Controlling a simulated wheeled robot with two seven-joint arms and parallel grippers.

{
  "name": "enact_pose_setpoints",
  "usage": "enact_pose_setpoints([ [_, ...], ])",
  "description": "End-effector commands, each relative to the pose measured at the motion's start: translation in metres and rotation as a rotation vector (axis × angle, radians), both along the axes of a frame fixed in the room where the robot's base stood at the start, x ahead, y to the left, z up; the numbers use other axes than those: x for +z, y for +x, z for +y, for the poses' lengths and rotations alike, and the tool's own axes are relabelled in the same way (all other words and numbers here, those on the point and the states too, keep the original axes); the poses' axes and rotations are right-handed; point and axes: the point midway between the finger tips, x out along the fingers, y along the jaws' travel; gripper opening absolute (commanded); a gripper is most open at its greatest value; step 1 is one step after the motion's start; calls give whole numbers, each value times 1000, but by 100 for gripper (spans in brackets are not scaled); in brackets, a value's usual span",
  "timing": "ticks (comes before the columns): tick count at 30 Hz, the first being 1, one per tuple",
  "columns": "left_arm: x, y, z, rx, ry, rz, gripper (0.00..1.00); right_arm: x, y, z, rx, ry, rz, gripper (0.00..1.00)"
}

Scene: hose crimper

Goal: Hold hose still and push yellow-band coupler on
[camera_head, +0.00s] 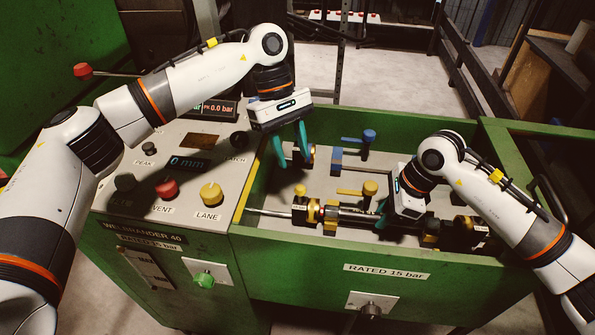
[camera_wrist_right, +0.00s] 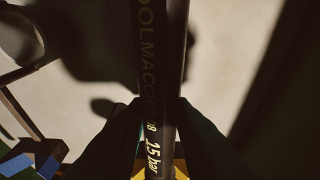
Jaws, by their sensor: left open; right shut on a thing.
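The black hose (camera_head: 352,215) lies along the front lane of the green trough. In the right wrist view the hose (camera_wrist_right: 162,80) runs between my right fingers, with "15 bar" printed on it. My right gripper (camera_head: 382,216) is shut on the hose; its fingertips are partly hidden. The yellow-band coupler (camera_head: 307,211) sits in the front lane at the left end of the hose; I cannot tell how far it is on. My left gripper (camera_head: 294,160) is open and empty, above the back lane, behind and apart from the yellow-band coupler.
A blue lever valve (camera_head: 352,141) and brass fitting (camera_head: 310,154) stand in the back lane, close to my left fingers. A yellow lever (camera_head: 350,192) stands just behind the hose. The trough's green front wall (camera_head: 300,250) borders the lane. The control panel (camera_head: 190,165) is at left.

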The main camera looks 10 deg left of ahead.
Motion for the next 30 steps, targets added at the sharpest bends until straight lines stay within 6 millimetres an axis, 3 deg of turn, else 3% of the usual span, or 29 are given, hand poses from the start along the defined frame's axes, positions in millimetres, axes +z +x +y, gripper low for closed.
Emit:
enact_pose_setpoints([
  [7, 25, 7, 7, -1, 0, 1, 41, 1, 0, 0, 1, 1, -1, 0],
  [19, 26, 8, 7, -1, 0, 1, 41, 1, 0, 1, 1, 2, -1, 0],
  [20, 26, 8, 7, -1, 0, 1, 41, 1, 0, 1, 1, 2, -1, 26],
  [23, 26, 8, 7, -1, 0, 1, 41, 1, 0, 1, 1, 2, -1, 43],
  [24, 26, 8, 7, -1, 0, 1, 41, 0, 0, 1, 1, 2, -1, 47],
  [30, 26, 8, 7, -1, 0, 1, 41, 0, 0, 0, 1, 1, 0, 47],
])
